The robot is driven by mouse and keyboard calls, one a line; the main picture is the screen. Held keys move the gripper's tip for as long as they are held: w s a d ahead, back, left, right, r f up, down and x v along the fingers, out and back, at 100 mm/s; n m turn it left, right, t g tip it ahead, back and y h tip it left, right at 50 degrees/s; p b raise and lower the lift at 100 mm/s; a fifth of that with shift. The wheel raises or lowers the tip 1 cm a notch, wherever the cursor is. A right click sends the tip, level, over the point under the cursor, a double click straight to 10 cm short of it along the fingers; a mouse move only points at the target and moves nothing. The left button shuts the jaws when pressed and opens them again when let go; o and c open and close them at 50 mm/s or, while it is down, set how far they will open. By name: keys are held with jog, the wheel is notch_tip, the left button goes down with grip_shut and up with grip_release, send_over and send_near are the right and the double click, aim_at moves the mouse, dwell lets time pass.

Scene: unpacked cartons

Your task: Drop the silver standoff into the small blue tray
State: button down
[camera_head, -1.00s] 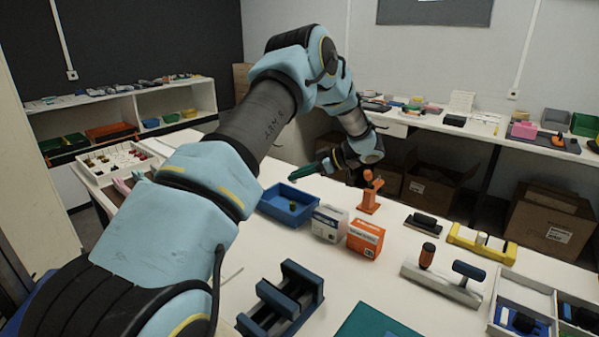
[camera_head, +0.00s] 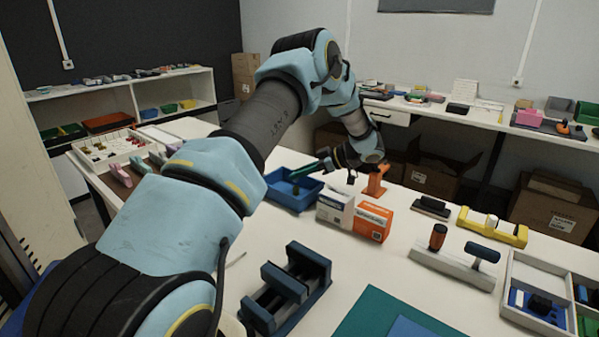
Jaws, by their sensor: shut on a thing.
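The small blue tray (camera_head: 279,196) stands on the white table, left of the boxes, with a small dark olive thing (camera_head: 295,190) inside it. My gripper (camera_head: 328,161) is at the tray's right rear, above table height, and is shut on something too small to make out. A dark green elongated piece (camera_head: 304,170) at the gripper points left over the tray; I cannot tell whether it is held or part of the gripper. I cannot make out the silver standoff.
A white box (camera_head: 334,209), an orange-and-white box (camera_head: 372,222) and an orange stand (camera_head: 376,180) are right of the tray. A dark blue fixture (camera_head: 288,288) stands in front. A parts tray (camera_head: 105,148) lies at the back left.

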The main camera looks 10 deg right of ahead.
jog(key=c, duration=0.7)
grip_release()
jog(key=shift+r, duration=0.1)
jog(key=b+v, duration=0.2)
jog(key=v, duration=0.8)
jog(key=shift+s+d, duration=0.15)
jog(key=shift+d, duration=0.15)
jog(key=shift+r, duration=0.15)
